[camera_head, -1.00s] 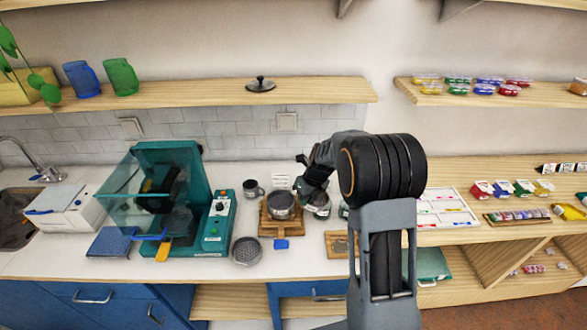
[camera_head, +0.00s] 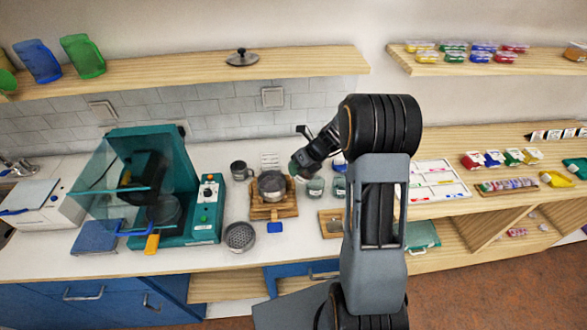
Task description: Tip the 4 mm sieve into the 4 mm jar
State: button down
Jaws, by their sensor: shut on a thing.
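A round grey metal sieve (camera_head: 272,183) sits on or just above a wooden stand (camera_head: 262,213) on the white counter. My gripper (camera_head: 294,172) reaches in from the upper right and is shut at the sieve's right side. The jaws are small and dark, so the exact grip is hard to see. Two small glass jars stand just right of the sieve, a nearer one (camera_head: 315,187) below my gripper and another one (camera_head: 339,187) partly behind my arm. A second round perforated metal sieve (camera_head: 239,236) lies on the counter in front. No size markings are readable.
A teal machine (camera_head: 208,215) with a clear hood stands left of the stand. A grey mug (camera_head: 240,171) is behind it. A small wooden board (camera_head: 332,223) lies to the right. A shelf (camera_head: 200,81) runs above the counter.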

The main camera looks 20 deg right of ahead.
jog(key=shift+s+d+r+t+y, duration=0.2)
jog(key=shift+d+t+y, duration=0.15)
jog(key=shift+y, duration=0.25)
jog(key=shift+b, duration=0.75)
jog(key=shift+s+d+r+t+y+b, duration=0.15)
jog(key=shift+d+t+y+b, duration=0.2)
jog(key=shift+y+b, duration=0.6)
jog(key=shift+s+d+r+t+y+b, duration=0.1)
jog(key=shift+d+y+b, duration=0.35)
jog(key=shift+b, duration=0.9)
jog(key=shift+r, duration=0.1)
jog(key=shift+s+d+p, duration=0.1)
jog(key=shift+d+p, duration=0.05)
jog(key=shift+p, duration=0.35)
jog(key=shift+d+y, duration=0.1)
jog(key=shift+y, duration=0.2)
jog(key=shift+s+d+t+y, duration=0.15)
jog(key=shift+d+t+y, duration=0.2)
jog(key=shift+y, duration=0.15)
jog(key=shift+s+d+y, duration=0.1)
jog(key=shift+d+y, duration=0.1)
jog(key=shift+y, duration=0.1)
